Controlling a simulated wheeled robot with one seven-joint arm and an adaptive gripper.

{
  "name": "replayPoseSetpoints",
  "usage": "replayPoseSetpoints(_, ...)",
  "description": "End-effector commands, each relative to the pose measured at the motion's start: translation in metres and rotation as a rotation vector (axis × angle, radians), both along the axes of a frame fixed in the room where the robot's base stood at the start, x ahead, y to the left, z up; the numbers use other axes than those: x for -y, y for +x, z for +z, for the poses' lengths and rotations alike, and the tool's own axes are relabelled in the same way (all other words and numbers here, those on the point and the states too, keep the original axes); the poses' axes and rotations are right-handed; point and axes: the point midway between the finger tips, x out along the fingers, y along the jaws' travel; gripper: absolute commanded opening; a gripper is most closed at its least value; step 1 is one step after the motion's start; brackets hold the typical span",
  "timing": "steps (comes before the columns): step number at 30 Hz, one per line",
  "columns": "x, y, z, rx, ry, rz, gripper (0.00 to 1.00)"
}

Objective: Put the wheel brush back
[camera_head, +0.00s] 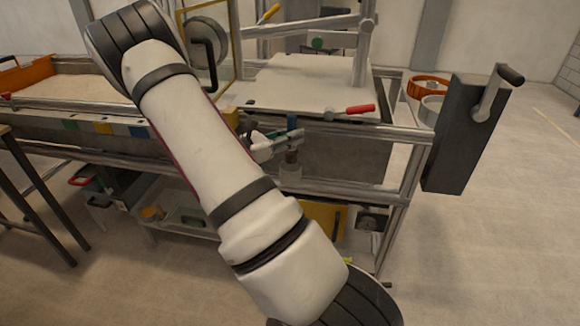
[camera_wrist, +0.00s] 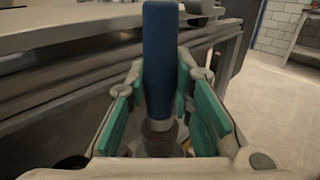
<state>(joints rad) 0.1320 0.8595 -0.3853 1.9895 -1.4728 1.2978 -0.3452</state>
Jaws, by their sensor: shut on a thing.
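The wheel brush shows in the head view as an upright blue handle (camera_head: 291,124) with a brownish lower part. In the wrist view its blue handle (camera_wrist: 160,60) stands upright between the green finger pads, with a dark brown part below. My gripper (camera_head: 287,140) is shut on the wheel brush beside the front of the sandbed frame; it also shows in the wrist view (camera_wrist: 163,100).
The metal sandbed frame (camera_head: 410,165) and its rails are close around my gripper. A red-handled lever (camera_head: 360,109) lies on the top edge above right. A dark box with a crank (camera_head: 455,135) stands at the right end. Open floor (camera_head: 500,230) lies to the right.

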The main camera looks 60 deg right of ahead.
Motion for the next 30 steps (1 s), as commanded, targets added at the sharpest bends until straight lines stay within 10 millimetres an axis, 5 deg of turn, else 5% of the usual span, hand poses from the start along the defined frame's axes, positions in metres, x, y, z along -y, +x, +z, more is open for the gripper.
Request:
replayPoseSetpoints(3, 0.0, 0.001, -0.022, -0.002, 0.0, 0.001, 0.0)
replayPoseSetpoints(17, 0.0, 0.001, -0.068, -0.001, 0.0, 0.002, 0.0)
replayPoseSetpoints(29, -0.001, 0.001, -0.073, 0.001, -0.001, 0.002, 0.0)
replayPoseSetpoints(30, -0.001, 0.001, -0.073, 0.001, 0.0, 0.002, 0.28)
